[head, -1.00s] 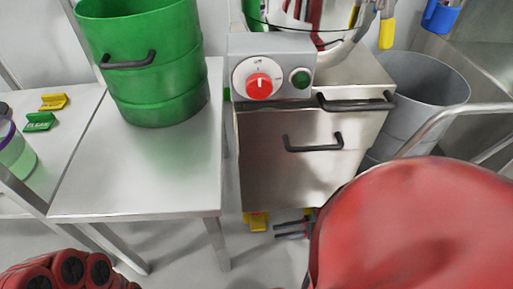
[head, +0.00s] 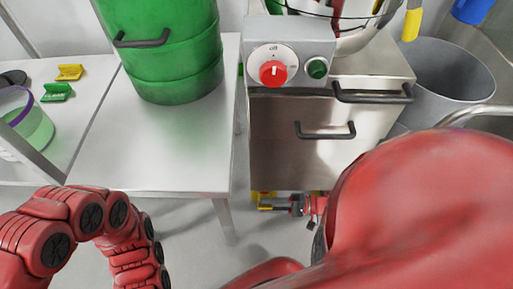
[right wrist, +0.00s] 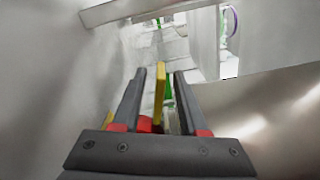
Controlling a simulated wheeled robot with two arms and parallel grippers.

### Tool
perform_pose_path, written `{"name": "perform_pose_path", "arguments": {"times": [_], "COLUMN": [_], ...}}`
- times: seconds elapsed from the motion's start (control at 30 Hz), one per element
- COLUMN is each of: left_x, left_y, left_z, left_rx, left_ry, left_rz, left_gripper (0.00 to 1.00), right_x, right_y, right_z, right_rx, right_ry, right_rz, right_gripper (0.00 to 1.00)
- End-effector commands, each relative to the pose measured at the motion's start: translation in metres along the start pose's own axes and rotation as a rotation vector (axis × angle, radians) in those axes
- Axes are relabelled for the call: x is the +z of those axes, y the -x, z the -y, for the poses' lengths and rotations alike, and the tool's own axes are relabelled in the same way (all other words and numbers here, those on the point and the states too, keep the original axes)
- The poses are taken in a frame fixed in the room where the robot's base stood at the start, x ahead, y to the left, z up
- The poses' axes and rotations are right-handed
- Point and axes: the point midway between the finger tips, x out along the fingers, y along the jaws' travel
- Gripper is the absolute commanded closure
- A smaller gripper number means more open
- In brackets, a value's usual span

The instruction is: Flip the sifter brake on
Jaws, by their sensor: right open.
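A yellow lever (head: 264,207), which I take for the sifter brake, sits low at the foot of the steel cabinet (head: 280,155). My right gripper (head: 276,207) reaches it from the right in the head view. In the right wrist view the yellow lever (right wrist: 160,92) stands upright between the two open fingers of the right gripper (right wrist: 159,75), with a gap on each side. A red part shows behind the gripper's base, partly hidden. My left arm shows at the lower left of the head view; its gripper is out of view.
The cabinet carries a red dial (head: 273,72) and a green button (head: 317,68). A steel table (head: 150,165) with a green drum (head: 165,50) stands to the left. A grey bin (head: 450,75) stands to the right. My red arm covers the lower right.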

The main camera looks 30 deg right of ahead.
Motion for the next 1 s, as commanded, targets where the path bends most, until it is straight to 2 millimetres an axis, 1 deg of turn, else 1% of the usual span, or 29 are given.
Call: {"name": "perform_pose_path", "arguments": {"times": [0.1, 0.4, 0.5, 0.63, 1.0], "left_x": [0.0, 0.0, 0.003, 0.004, 0.004], "left_y": [0.0, 0.0, 0.0, 0.001, 0.001], "left_z": [0.0, 0.0, 0.0, 0.001, 0.002], "left_rx": [0.001, 0.002, -0.01, -0.022, -0.027], "left_ry": [-0.001, -0.001, 0.007, 0.014, 0.017], "left_rz": [0.001, 0.002, -0.008, -0.017, -0.019], "left_gripper": [0.69, 0.69, 0.69, 0.69, 0.69], "right_x": [0.002, -0.001, -0.002, -0.002, -0.002], "right_y": [-0.007, -0.017, -0.028, -0.036, -0.04], "right_z": [-0.002, -0.001, 0.001, 0.001, 0.0], "right_rx": [0.0, 0.008, 0.006, 0.007, 0.006], "right_ry": [-0.008, 0.003, 0.003, 0.006, 0.005], "right_rz": [0.006, -0.002, -0.004, -0.004, -0.007], "right_gripper": [0.57, 0.57, 0.57, 0.57, 0.57]}}
